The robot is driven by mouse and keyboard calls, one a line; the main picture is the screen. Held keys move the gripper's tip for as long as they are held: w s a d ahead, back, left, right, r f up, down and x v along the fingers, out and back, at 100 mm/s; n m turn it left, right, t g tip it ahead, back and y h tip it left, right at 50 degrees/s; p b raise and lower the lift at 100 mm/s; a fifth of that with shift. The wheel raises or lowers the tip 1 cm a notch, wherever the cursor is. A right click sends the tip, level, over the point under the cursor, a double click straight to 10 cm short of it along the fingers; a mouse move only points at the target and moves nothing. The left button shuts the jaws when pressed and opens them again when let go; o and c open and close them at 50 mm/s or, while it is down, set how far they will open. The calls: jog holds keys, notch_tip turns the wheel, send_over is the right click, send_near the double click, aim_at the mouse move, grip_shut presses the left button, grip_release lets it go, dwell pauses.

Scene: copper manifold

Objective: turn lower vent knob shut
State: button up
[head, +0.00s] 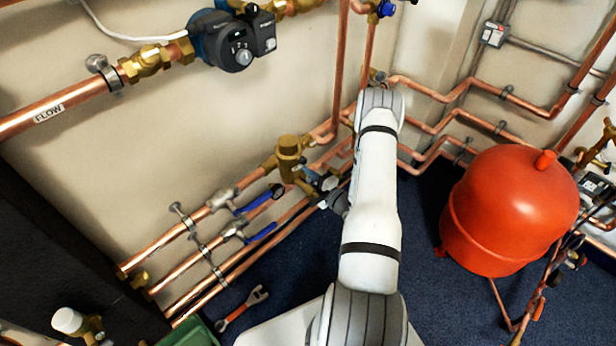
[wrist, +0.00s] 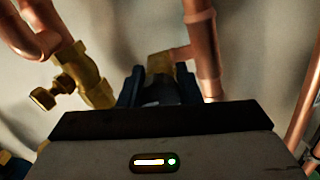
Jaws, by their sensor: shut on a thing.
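My gripper (wrist: 160,90) shows in the wrist view with its two dark fingers closed around a small dark blue piece, which I take to be the lower vent knob (wrist: 160,93). A brass fitting (wrist: 160,66) sits just beyond the fingers, joined to a vertical copper pipe on the right. Most of the knob is hidden between the fingers. In the head view my gripper (head: 324,184) is low by the wall pipes, beside a brass valve body (head: 290,150). My white arm covers part of that area, and the knob's turn angle cannot be told.
In the wrist view a brass valve with a round knob (wrist: 48,96) stands close on the left, and a copper pipe (wrist: 204,55) on the right. The head view shows blue-handled valves (head: 258,203), a red tank (head: 510,210), a pump (head: 235,40) and a wrench (head: 242,308) on the floor.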

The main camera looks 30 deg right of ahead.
aim_at(314, 182)
dwell(0.4)
jog(key=o, duration=1)
jog(key=shift+c, duration=0.2)
jog(key=p+v, duration=0.1)
jog(key=v, duration=0.6)
jog(key=shift+s+d, duration=0.1)
jog(key=shift+s, duration=0.25)
